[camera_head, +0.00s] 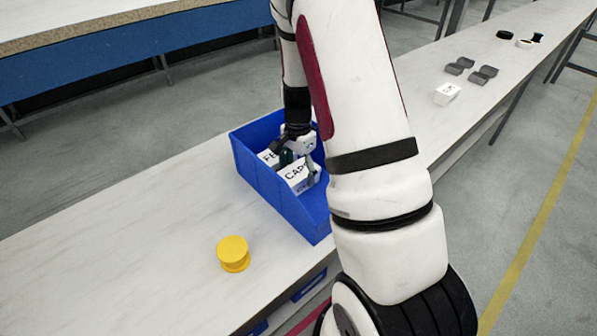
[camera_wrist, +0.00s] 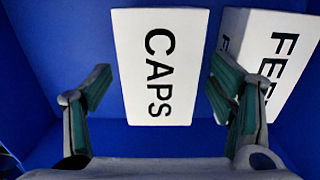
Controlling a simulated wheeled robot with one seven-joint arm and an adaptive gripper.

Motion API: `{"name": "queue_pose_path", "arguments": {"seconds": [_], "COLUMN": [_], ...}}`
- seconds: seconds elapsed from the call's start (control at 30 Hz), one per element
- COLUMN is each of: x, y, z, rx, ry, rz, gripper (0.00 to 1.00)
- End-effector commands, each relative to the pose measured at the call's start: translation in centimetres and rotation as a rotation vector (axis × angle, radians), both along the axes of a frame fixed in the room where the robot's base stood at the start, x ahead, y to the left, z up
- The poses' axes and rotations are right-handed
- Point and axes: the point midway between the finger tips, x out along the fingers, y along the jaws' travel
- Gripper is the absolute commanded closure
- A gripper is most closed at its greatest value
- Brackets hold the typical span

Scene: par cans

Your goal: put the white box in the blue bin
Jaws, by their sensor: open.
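The blue bin (camera_head: 262,182) stands on the long white table, and its blue inside fills the wrist view (camera_wrist: 50,30). A white box marked CAPS (camera_head: 297,177) is in the bin; it also shows in the wrist view (camera_wrist: 158,65). A second white box, its label starting FEE (camera_head: 267,157), is beside it and shows at the right of the wrist view (camera_wrist: 285,50). My gripper (camera_head: 300,166) is in the bin, open, with a finger on each side of the CAPS box and visible gaps. Another white box (camera_head: 446,94) is on the table at the right.
A yellow spool-like item (camera_head: 233,254) stands on the table left of the bin. Grey blocks (camera_head: 470,71) and small black and tan items (camera_head: 522,40) lie farther along the table. A blue-sided bench (camera_head: 140,60) is behind. The table's left part is clear.

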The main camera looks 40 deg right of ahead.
Motion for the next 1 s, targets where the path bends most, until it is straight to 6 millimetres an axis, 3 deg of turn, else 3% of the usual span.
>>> {"name": "queue_pose_path", "arguments": {"seconds": [0.4, 0.7, 0.87, 1.0], "x": [0.0, -0.1, -1.0, -3.3], "y": [0.0, 0.3, 2.8, 6.8], "z": [8.4, 11.4, 14.6, 19.1], "rx": [-0.001, 0.002, 0.023, 0.047], "ry": [-0.003, -0.004, -0.032, -0.074], "rz": [0.0, 0.012, 0.124, 0.323], "gripper": [0.24, 0.24, 0.24, 0.24]}}
